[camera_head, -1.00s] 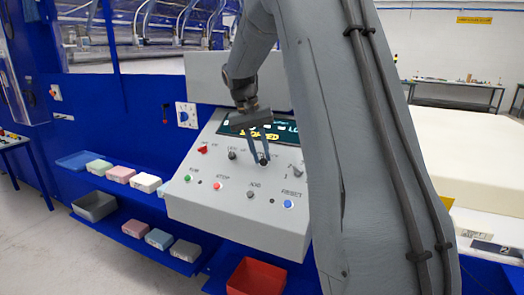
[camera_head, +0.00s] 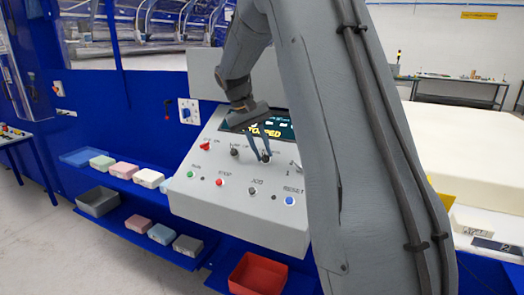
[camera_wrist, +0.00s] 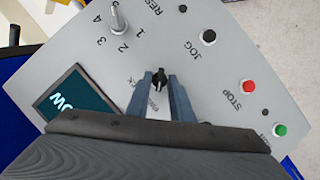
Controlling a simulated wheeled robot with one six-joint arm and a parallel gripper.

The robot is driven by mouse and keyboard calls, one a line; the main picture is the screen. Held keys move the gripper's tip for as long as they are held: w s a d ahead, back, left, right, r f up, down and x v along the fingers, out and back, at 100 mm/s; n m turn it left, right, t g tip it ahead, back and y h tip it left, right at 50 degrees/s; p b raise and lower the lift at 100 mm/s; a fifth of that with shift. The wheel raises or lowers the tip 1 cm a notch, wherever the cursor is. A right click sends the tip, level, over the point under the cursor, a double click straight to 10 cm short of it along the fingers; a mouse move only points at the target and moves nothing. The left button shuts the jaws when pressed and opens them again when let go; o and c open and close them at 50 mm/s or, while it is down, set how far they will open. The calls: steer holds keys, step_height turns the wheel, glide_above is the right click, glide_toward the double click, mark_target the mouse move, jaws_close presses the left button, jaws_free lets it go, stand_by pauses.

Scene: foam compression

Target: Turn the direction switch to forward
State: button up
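The direction switch, a small black knob (camera_wrist: 160,80), sits on the sloped grey control panel (camera_wrist: 225,120), with small lettering beside it that I cannot fully read. In the head view the knob (camera_head: 266,157) is partly hidden by the fingers. My gripper (camera_wrist: 160,82) reaches down to the panel with one finger on each side of the knob. The fingers stand apart, with a narrow gap seeming to show beside the knob. My gripper (camera_head: 259,154) is tilted in the head view.
The panel also carries a red STOP button (camera_wrist: 248,87), a black JOG button (camera_wrist: 209,37), a green button (camera_wrist: 280,130), a numbered selector (camera_wrist: 117,22) and a screen (camera_wrist: 75,105). A red bin (camera_head: 258,275) is below. Foam blocks (camera_head: 123,170) lie on shelves at left.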

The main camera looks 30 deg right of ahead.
steer(key=shift+o, duration=0.5)
steer(key=shift+w+a+r, duration=0.1)
steer(key=shift+r, duration=0.15)
steer(key=b+v, duration=0.2)
steer(key=v, duration=0.5)
steer(key=shift+r+b, duration=0.15)
steer(key=shift+b, duration=0.25)
steer(key=s+a+f+n+t+y+b, duration=0.1)
steer(key=s+a+f+y+b, duration=0.1)
steer(key=s+a+f, duration=0.5)
steer(key=s+a+f+n+t+y+b, duration=0.1)
steer(key=s+a+f, duration=0.6)
steer(key=s+f, duration=1)
step_height(320, 180, down, 2)
steer(key=shift+s+a+f+n+t+y+b, duration=0.2)
steer(key=shift+s+a+n+t+y+b, duration=0.15)
steer(key=shift+n+b, duration=0.2)
steer(key=shift+w, duration=0.1)
